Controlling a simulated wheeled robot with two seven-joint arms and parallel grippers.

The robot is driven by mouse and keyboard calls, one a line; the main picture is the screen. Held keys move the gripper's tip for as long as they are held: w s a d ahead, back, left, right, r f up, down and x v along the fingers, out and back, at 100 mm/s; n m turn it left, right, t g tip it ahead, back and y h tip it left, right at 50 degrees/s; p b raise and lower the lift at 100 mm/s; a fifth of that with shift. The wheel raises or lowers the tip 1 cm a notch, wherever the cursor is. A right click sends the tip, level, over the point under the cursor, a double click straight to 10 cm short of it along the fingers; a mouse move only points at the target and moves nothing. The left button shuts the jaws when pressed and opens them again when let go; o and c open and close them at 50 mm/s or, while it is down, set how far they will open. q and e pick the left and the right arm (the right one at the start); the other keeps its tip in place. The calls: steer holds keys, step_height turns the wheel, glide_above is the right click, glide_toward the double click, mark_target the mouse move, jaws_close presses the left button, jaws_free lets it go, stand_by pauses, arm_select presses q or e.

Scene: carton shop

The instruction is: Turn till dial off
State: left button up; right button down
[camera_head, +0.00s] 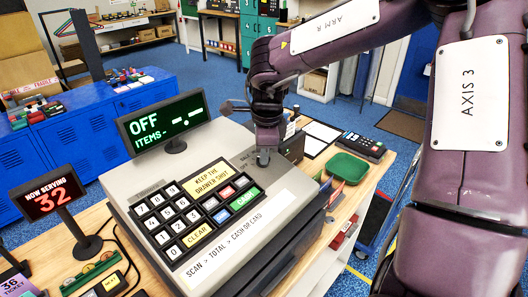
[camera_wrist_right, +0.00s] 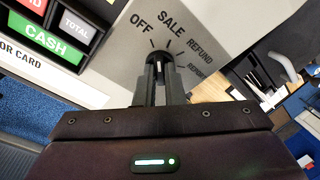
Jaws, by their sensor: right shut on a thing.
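The till (camera_head: 175,250) stands on a wooden counter. Its green-lettered screen (camera_head: 163,124) reads OFF and ITEMS with dashes. The till dial (camera_wrist_right: 159,62) is a dark round knob on the grey panel, ringed by the labels OFF, SALE, REFUND and a partly visible one. My right gripper (camera_head: 264,158) reaches down onto the panel from above. In the wrist view, its two dark fingers (camera_wrist_right: 160,80) are shut on the dial, one on each side. In the head view the gripper hides most of the dial. My left gripper is not in view.
The till's keypad (camera_head: 185,215) lies left of my right gripper. A green tray (camera_head: 347,167) and a card terminal (camera_head: 362,146) lie to the right. My right arm fills the upper right.

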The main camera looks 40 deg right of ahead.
steer(key=shift+f+n, duration=0.1)
steer(key=shift+n, duration=1.1)
steer(key=c, duration=1.5)
jaws_free()
steer(key=r, duration=0.2)
steer(key=s+r, duration=0.1)
steer(key=r, duration=0.4)
steer(key=shift+s+a+r+b, duration=0.15)
steer(key=shift+a+r+b, duration=0.15)
steer(key=shift+r+b, duration=0.1)
steer(key=shift+s+f, duration=0.1)
steer(key=shift+f, duration=0.05)
